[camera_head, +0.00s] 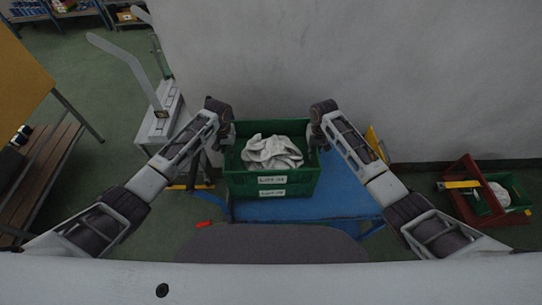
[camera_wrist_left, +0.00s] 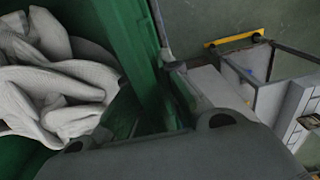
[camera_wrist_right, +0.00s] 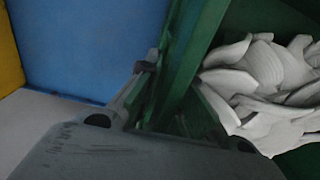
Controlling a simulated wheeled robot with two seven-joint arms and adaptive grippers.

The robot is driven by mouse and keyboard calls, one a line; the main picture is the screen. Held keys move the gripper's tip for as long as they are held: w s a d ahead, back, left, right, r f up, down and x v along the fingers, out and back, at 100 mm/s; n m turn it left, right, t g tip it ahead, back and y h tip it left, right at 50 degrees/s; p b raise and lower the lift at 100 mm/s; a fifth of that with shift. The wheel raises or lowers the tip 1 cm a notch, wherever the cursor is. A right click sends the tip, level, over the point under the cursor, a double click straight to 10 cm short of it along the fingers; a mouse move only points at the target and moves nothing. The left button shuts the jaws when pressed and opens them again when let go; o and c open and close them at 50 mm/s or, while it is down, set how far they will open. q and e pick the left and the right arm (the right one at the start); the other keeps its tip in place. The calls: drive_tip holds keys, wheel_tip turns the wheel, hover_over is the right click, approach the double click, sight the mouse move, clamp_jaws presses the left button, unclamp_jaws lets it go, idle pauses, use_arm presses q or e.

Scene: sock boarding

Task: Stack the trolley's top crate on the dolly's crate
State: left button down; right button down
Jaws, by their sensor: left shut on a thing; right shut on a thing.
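A green crate (camera_head: 236,178) filled with white socks (camera_head: 272,152) is the top of a stack on the blue trolley (camera_head: 300,208). A second label below its own marks another green crate (camera_head: 304,190) under it. My left gripper (camera_head: 229,138) is shut on the top crate's left wall, also seen in the left wrist view (camera_wrist_left: 145,60). My right gripper (camera_head: 317,137) is shut on its right wall, also seen in the right wrist view (camera_wrist_right: 190,60). At the far right, a green crate (camera_head: 519,192) with white contents sits beside red parts (camera_head: 462,172), seemingly the dolly.
A pale wall (camera_head: 330,60) stands close behind the trolley. A grey stand (camera_head: 160,122) is left of the crates, and a wooden bench (camera_head: 45,165) is further left. Green floor is open between the trolley and the far-right crate.

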use_arm(q)
drive_tip(key=shift+w+r, duration=0.1)
drive_tip(key=shift+r, duration=0.2)
use_arm(e)
drive_tip(key=shift+w+r, duration=0.1)
drive_tip(key=shift+r, duration=0.2)
idle(0.3)
